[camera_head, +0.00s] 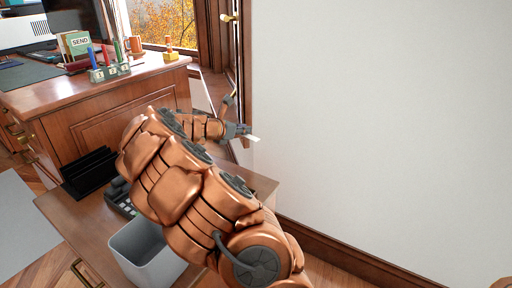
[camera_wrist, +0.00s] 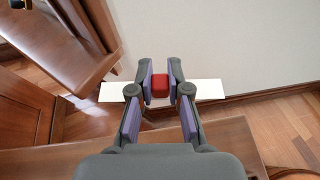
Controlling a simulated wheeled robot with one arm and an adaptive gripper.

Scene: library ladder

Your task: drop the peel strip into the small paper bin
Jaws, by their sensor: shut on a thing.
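The peel strip (camera_wrist: 208,90) is a thin white strip lying crosswise at my fingertips in the wrist view. A small red block (camera_wrist: 159,88) sits at its middle, between the fingers. My gripper (camera_wrist: 160,86) is shut on this red part, and the strip sticks out on both sides. In the head view my gripper (camera_head: 243,132) is held out beyond the low wooden top, near the white wall, with a pale end of the strip (camera_head: 253,138) showing. The small paper bin (camera_head: 150,262) is a light grey open box at the bottom, left of my arm and well away from my gripper. My arm hides part of it.
The low wooden top (camera_head: 85,225) holds a black rack (camera_head: 89,172) and a dark keypad-like device (camera_head: 119,198), partly hidden by my arm. A large desk (camera_head: 110,90) with pens and a SEND sign stands behind. The white wall (camera_head: 390,120) bounds the right.

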